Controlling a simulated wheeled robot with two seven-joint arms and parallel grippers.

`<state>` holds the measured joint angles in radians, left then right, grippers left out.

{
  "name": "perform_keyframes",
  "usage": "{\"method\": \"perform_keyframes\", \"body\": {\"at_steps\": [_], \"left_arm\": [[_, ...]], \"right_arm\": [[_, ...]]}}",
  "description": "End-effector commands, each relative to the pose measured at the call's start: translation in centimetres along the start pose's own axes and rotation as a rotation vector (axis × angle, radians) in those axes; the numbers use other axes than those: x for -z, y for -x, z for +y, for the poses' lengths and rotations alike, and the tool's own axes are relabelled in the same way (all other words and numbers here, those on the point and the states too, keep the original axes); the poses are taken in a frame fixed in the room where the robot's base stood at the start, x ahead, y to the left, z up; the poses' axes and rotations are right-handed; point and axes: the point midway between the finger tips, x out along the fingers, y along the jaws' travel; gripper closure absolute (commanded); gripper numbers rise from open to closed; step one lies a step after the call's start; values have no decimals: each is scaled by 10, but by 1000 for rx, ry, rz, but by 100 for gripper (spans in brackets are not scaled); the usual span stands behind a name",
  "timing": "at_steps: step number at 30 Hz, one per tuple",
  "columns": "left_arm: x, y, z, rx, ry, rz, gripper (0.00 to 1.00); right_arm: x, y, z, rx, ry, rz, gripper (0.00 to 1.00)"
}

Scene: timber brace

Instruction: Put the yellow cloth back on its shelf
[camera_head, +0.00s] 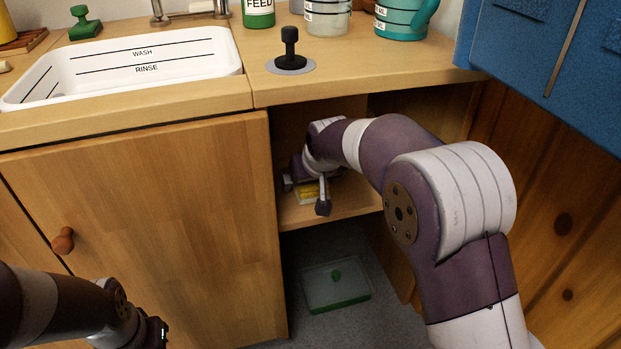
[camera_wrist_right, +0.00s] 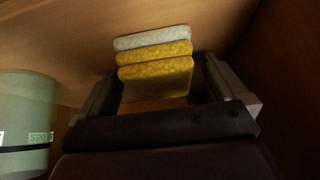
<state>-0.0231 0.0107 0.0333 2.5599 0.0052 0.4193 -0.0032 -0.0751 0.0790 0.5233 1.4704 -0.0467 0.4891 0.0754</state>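A yellow cloth (camera_wrist_right: 155,72) lies folded at the near end of a small stack in the right wrist view, with another yellow one and a pale grey one (camera_wrist_right: 152,38) behind it. Some yellow also shows inside the open cupboard in the head view (camera_head: 307,193). My right arm reaches into this cupboard, and its gripper (camera_wrist_right: 163,75) has its fingers apart on either side of the near cloth, with a visible gap on the right. The shelf (camera_head: 350,203) is partly hidden by my arm. My left gripper (camera_head: 155,334) is low at the left, its fingers unclear.
A grey-green labelled container (camera_wrist_right: 25,112) stands left of the gripper in the wrist view. A clear box with green trim (camera_head: 337,286) sits below the shelf. The closed wooden door (camera_head: 160,230) bounds the opening on the left. A black-handled stopper (camera_head: 290,55) stands on the counter above.

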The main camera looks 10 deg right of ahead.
Motion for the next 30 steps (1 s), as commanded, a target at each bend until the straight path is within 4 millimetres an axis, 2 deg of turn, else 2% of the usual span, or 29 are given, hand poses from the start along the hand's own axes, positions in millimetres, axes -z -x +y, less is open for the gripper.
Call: {"method": "perform_keyframes", "body": {"at_steps": [6,8,15,18,22,26,28,29,30], "left_arm": [[0,2,0,0,0,0,100],[1,11,0,0,0,0,100],[6,48,0,0,0,0,100],[7,58,0,0,0,0,100],[8,63,0,0,0,0,100],[8,64,0,0,0,0,100],[7,63,0,0,0,0,100],[7,63,0,0,0,0,100],[7,63,0,0,0,0,100]], "right_arm": [[3,6,0,0,0,2,0],[5,18,0,0,0,3,0],[7,84,0,0,0,2,0],[6,105,0,0,0,3,0],[4,120,0,0,0,1,0],[1,123,0,0,0,-2,0],[-12,119,2,-1,0,-29,0],[-24,115,3,-2,0,-55,0],[-47,110,6,-4,-1,-103,0]]}}
